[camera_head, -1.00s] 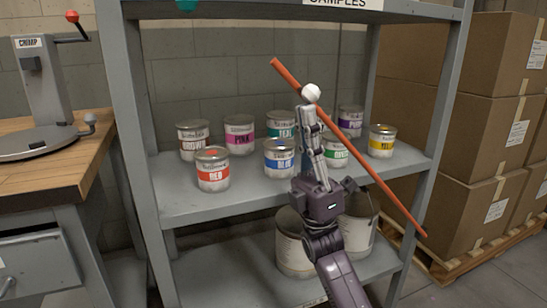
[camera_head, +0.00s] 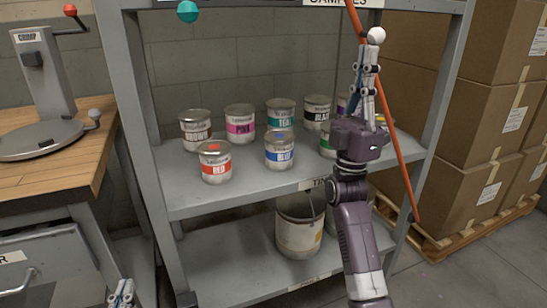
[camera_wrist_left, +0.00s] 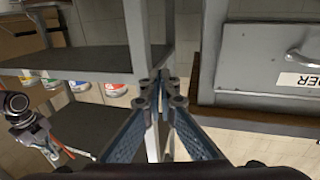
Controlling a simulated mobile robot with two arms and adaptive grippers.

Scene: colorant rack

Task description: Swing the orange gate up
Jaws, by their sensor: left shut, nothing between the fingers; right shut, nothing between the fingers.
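The orange gate (camera_head: 401,155) is a long bar, now steep across the right part of the shelf front. Its lower end is by the right post and its upper end passes out of the top of the head view. A white ball knob (camera_head: 376,35) sits on its upper part. My right gripper (camera_head: 370,52) points up just under the knob, shut and empty; I cannot tell whether it touches it. My left gripper (camera_head: 122,292) is at the bottom left, away from the gate, shut; it also shows in the left wrist view (camera_wrist_left: 164,82).
Several paint cans, such as the red can (camera_head: 215,162), stand on the grey middle shelf (camera_head: 220,198). A bucket (camera_head: 300,228) stands below. A workbench (camera_head: 62,168) is at left, and stacked cartons (camera_head: 475,130) at right. A teal ball (camera_head: 187,11) hangs at the top.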

